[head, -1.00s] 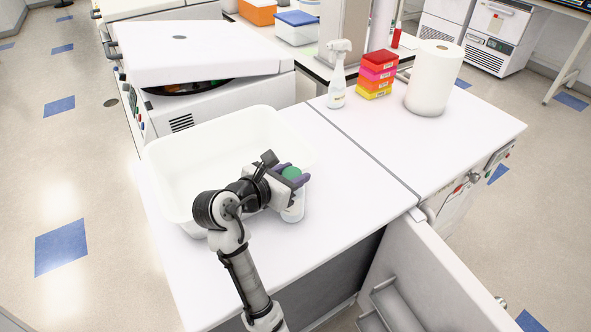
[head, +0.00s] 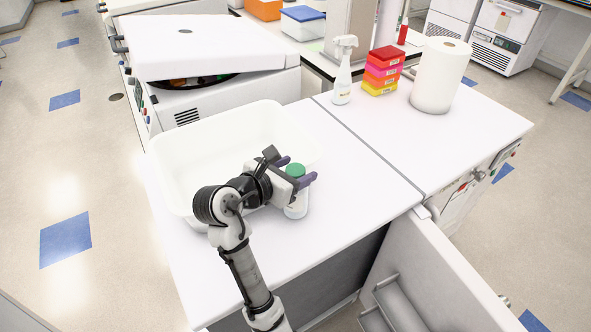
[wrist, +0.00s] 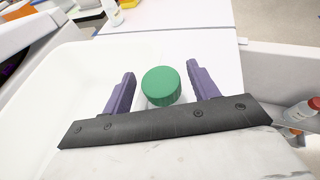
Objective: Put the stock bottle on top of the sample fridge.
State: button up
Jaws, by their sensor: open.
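The stock bottle, white with a green cap (head: 295,170), has its body (head: 296,207) upright on a white top (head: 345,195) at the front. That top appears to be the fridge with the swung-out door (head: 430,265); I see no label naming it the sample fridge. My gripper (head: 298,171) is open, its purple fingers either side of the bottle near the cap. In the wrist view the green cap (wrist: 161,86) lies between the fingers of my gripper (wrist: 162,88), with a gap on each side. The bottle's lower body is hidden there.
A large white tub (head: 170,180) stands left of the bottle, close behind my gripper. A spray bottle (head: 344,75), coloured boxes (head: 382,72) and a paper roll (head: 439,78) stand at the back right. The surface right of the bottle is clear.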

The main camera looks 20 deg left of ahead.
jog(key=v, duration=1.1)
jog(key=shift+s, duration=0.25)
